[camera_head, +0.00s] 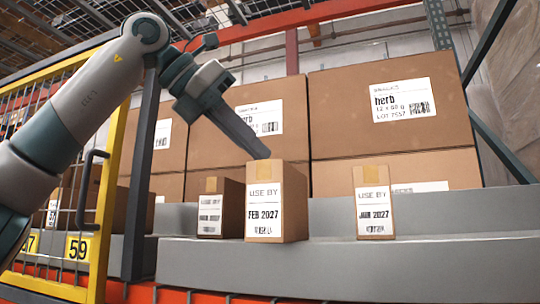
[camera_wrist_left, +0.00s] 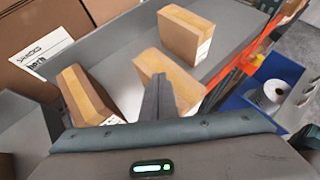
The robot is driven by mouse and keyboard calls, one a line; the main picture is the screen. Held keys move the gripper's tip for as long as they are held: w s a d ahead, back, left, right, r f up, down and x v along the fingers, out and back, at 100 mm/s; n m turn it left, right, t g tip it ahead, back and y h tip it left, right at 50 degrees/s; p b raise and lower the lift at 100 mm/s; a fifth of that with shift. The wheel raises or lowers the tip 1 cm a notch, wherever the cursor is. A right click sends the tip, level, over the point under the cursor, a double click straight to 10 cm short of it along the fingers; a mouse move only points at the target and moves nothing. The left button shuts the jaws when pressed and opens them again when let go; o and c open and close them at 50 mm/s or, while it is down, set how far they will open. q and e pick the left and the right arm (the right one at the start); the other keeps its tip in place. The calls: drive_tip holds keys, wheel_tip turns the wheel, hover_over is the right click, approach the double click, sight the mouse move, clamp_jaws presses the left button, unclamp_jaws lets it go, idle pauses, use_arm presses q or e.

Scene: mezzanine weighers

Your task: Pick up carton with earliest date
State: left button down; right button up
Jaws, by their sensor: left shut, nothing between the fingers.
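Three small brown cartons with white USE BY labels stand upright on the grey ledge. The left carton (camera_head: 220,207) sits slightly back, in shade; its month is hard to read, its year looks like 2027. The middle carton (camera_head: 265,205) reads FEB 2027. The right carton (camera_head: 374,203) reads JAN 2027 and stands apart, to the right. My left gripper (camera_head: 264,155) is shut and empty, its tips at the top of the middle carton; I cannot tell if they touch. In the left wrist view the shut fingers (camera_wrist_left: 160,90) overlap the middle carton (camera_wrist_left: 170,72). My right gripper is out of view.
Large herb boxes (camera_head: 395,113) are stacked behind the ledge (camera_head: 450,262). A yellow mesh gate (camera_head: 100,215) stands at the left. The ledge between the middle and right cartons is clear. A blue bin (camera_wrist_left: 275,80) shows in the left wrist view.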

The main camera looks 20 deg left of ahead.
use_arm(q)
drive_tip(key=s+a+b, duration=0.2)
drive_tip(key=s+a, duration=0.2)
drive_tip(key=s, duration=0.2)
drive_tip(key=shift+a, duration=0.35)
drive_tip(key=shift+s, duration=0.1)
